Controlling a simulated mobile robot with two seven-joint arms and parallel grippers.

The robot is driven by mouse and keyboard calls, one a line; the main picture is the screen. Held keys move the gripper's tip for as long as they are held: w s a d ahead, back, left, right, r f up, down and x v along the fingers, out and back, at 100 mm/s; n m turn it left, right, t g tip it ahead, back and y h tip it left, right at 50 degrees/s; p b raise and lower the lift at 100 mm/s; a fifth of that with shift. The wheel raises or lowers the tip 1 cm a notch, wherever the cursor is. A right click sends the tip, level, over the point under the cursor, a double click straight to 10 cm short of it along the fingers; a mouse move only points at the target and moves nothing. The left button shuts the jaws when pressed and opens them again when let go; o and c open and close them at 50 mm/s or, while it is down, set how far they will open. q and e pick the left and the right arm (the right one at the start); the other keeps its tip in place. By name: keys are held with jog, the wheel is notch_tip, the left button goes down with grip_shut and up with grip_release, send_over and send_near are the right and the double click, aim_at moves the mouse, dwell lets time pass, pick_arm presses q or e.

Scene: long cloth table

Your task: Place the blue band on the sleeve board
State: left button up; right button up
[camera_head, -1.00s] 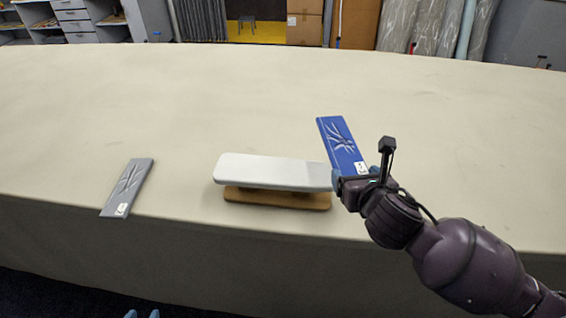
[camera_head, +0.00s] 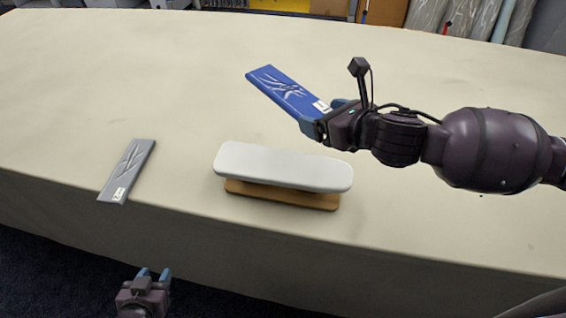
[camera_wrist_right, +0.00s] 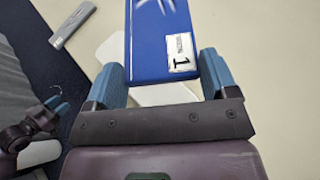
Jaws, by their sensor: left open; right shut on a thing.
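The blue band (camera_head: 280,88) is a flat blue strip with pale creases and a white label at its near end. My right gripper (camera_head: 320,118) is shut on that labelled end and holds the band above and behind the sleeve board. The band also shows between the fingers in the right wrist view (camera_wrist_right: 158,40). The sleeve board (camera_head: 280,165) has a white padded top on a brown wooden base and stands near the table's front edge; nothing lies on it. My left gripper (camera_head: 153,274) is open and empty, low in front of the table.
A grey band (camera_head: 128,170) with a white label lies flat left of the sleeve board, near the front edge of the cloth table (camera_head: 80,90). Shelving and boxes stand beyond the far edge.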

aim_at(331, 172)
jog(key=shift+a+r+n+g+y, duration=0.75)
jog(key=shift+r+n+g+y, duration=0.15)
jog(key=shift+n+y, duration=0.25)
jog(key=shift+s+a+r+n+g+y, duration=0.15)
jog(key=shift+r+n+g+y, duration=0.2)
jog(key=shift+n+g+y, duration=0.35)
jog(key=shift+r+n+g, duration=0.25)
jog(key=shift+n+g, duration=0.15)
jog(key=shift+n, duration=0.15)
jog(key=shift+d+r+n+g+y, duration=0.25)
jog(key=shift+d+n+g+y, duration=0.1)
jog(key=shift+d+n+g, duration=0.05)
jog(key=s+d+r+n+g+y, duration=0.1)
jog(key=d+r+n+g, duration=0.1)
jog(key=d+g, duration=0.15)
jog(key=shift+t, duration=0.45)
jog(key=f, duration=1.8)
jog(key=shift+d+f, duration=0.35)
jog(key=shift+f, duration=0.05)
jog(key=shift+s+f, duration=0.15)
jog(key=shift+f, duration=0.1)
